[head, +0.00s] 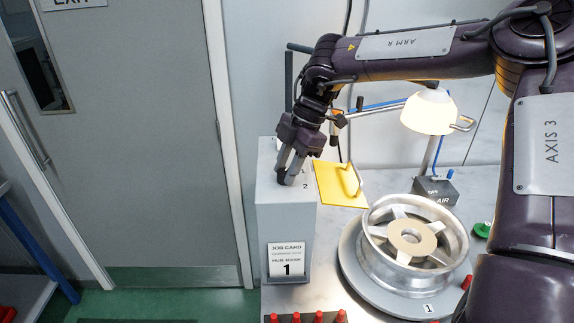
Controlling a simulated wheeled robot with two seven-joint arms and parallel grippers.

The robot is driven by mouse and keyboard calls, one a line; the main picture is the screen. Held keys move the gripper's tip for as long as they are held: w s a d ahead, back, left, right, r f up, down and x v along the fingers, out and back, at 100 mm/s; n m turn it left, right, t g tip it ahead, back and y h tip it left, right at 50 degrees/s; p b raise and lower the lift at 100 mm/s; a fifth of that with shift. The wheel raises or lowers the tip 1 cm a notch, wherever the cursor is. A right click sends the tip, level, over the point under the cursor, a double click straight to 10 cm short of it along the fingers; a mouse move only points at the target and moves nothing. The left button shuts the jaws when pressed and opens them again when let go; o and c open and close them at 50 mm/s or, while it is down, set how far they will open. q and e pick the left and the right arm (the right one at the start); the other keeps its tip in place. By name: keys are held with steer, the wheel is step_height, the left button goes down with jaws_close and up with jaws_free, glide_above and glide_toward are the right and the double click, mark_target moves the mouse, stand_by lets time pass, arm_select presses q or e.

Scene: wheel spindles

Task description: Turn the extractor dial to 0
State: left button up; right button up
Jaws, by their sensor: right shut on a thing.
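The extractor dial (283,180) is a small dark knob on the top face of a grey box (283,222). My right gripper (288,172) reaches down onto it from above and is shut on it. The fingers cover most of the dial, so I cannot tell which number it points to. A printed 2 shows on the box top just right of the fingers; other marks are too small or covered. My left gripper is not in view.
A yellow plate with a handle (335,187) lies right of the box. A silver wheel (410,240) sits on a round turntable (352,268). A lamp (428,110) stands behind. Red pegs (318,317) line the front edge. A grey door (130,150) is left.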

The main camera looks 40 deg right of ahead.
steer(key=n+g+p, duration=0.1)
steer(key=n, duration=0.1)
steer(key=shift+r+n, duration=0.1)
steer(key=shift+n, duration=0.2)
steer(key=shift+w+n+g+p, duration=0.1)
steer(key=shift+n+g+p, duration=0.2)
steer(key=shift+n+p, duration=0.35)
steer(key=shift+n+g+p, duration=0.3)
steer(key=shift+n+p, duration=0.55)
steer(key=shift+n, duration=0.2)
steer(key=o, duration=1)
steer(key=shift+c, duration=0.2)
